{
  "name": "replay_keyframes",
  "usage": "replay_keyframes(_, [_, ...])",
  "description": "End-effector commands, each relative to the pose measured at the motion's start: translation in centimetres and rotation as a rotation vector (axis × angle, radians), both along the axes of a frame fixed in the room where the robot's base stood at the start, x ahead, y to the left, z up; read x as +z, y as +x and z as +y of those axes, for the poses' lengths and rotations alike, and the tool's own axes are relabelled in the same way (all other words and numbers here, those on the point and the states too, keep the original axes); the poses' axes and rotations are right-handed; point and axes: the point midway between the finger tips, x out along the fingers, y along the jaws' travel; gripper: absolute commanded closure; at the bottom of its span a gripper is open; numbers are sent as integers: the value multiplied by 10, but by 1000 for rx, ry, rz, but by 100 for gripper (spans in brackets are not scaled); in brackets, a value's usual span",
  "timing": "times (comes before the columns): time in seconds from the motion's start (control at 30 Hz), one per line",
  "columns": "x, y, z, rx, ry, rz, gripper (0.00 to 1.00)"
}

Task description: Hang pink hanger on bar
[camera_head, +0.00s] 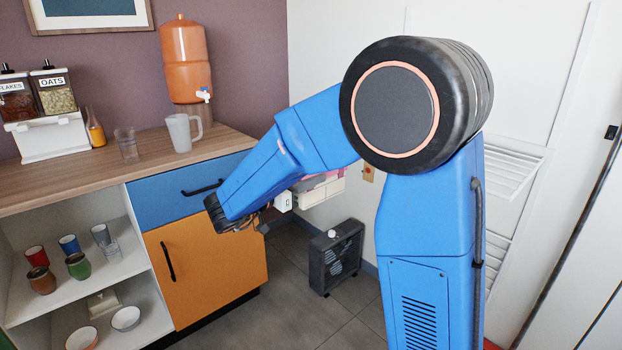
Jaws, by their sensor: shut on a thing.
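My blue arm crosses the middle of the view and bends down to the left. Most of the hanger and the fingertips are hidden by my arm. A white wall-mounted rack with thin bars (512,170) is on the right, partly covered by my arm. I cannot tell which bar the task means.
A wooden counter (60,187) on the left bears a grey mug (183,132), a glass, an orange dispenser (186,60) and cereal containers. Below are open shelves with cups and an orange cupboard door (195,270). A dark heater (335,257) stands on the tiled floor by the wall.

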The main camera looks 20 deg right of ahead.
Motion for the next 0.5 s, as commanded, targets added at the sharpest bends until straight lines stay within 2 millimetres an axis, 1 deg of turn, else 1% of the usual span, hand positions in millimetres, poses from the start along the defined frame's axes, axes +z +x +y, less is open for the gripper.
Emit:
replay_keyframes(0.03, [2, -3, 1, -4, -1, -1, 99])
replay_keyframes(0.13, [3, -5, -1, -8, -2, -2, 99])
replay_keyframes(0.5, [2, 3, -21, -8, -2, -2, 99])
